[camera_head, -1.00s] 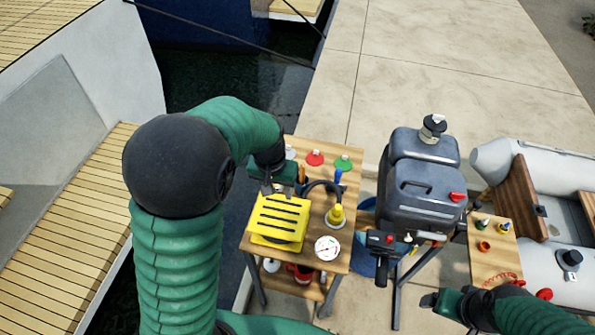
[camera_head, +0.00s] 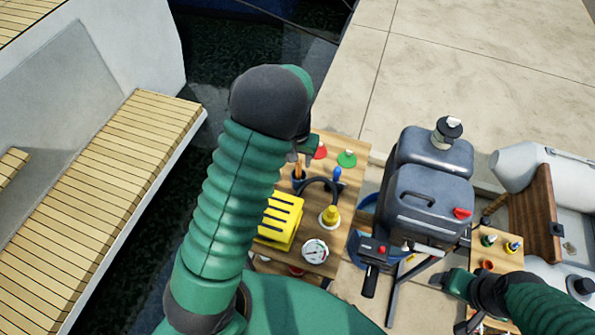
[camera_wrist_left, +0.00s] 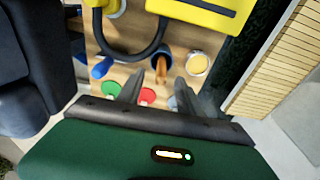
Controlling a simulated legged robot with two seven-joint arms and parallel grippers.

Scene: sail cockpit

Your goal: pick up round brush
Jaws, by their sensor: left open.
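A brown-orange handle, which looks like the round brush (camera_wrist_left: 161,68), stands in a blue holder (camera_wrist_left: 159,58) on the wooden table. It also shows in the head view (camera_head: 298,170), partly hidden by my left arm; I cannot see its bristles. My left gripper (camera_wrist_left: 158,84) is open and empty, its two fingers pointing toward the handle, one on each side of it in the picture. I cannot tell the remaining gap. In the head view the left gripper (camera_head: 303,150) is mostly hidden behind my wrist. My right gripper (camera_head: 450,283) is at the lower right, its fingers unclear.
A yellow box (camera_head: 280,222), a gauge (camera_head: 315,251), a yellow-topped item (camera_head: 330,214), a blue-handled tool (camera_head: 337,174), a black hose (camera_wrist_left: 128,52) and red and green discs (camera_head: 346,159) crowd the table. A grey outboard motor (camera_head: 428,190) stands to its right.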

